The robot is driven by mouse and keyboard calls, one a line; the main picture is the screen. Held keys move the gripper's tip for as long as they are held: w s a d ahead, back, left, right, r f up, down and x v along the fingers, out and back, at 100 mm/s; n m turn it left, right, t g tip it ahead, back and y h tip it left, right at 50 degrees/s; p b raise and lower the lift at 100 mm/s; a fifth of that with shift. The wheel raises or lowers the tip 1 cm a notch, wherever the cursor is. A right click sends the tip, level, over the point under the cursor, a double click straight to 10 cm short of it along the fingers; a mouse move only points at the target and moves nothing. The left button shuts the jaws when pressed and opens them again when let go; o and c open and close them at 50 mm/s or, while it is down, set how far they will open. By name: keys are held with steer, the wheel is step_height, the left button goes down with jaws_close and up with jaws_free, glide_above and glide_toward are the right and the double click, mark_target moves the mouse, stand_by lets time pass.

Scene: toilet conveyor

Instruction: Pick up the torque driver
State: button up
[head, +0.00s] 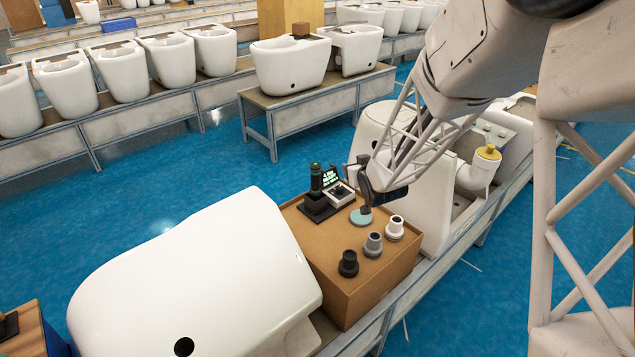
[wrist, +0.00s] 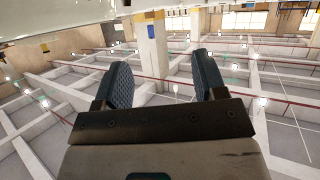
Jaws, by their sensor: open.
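What looks like the torque driver (head: 316,182), a dark upright cylinder with green markings, stands in a black base on the brown box in the head view. A small display with green text is just to its right. My gripper (head: 358,178) is to the right of the driver and apart from it, above the box. In the wrist view my gripper (wrist: 163,80) has its two dark blue ridged fingers wide apart with nothing between them. The driver does not show in the wrist view, which looks out across the hall.
The brown box (head: 340,295) also carries a light blue round piece (head: 361,218) and black, grey and white knob-like parts. A white toilet (head: 190,290) lies close to its left; another toilet (head: 425,215) stands at its right. Blue floor is open behind.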

steer(key=w+a+f+n+t+y, duration=0.1)
steer(key=w+a+f+y, duration=0.1)
steer(key=w+a+f, duration=0.4)
steer(key=n+t+y, duration=0.1)
steer(key=y, duration=0.2)
glide_toward(318, 181)
steer(key=x, duration=0.4)
steer(key=shift+x, duration=1.2)
steer(key=shift+w, duration=0.15)
steer(key=shift+x, duration=2.55)
steer(key=shift+a+r, duration=0.1)
steer(key=c, duration=1.1)
steer(key=shift+o, duration=0.2)
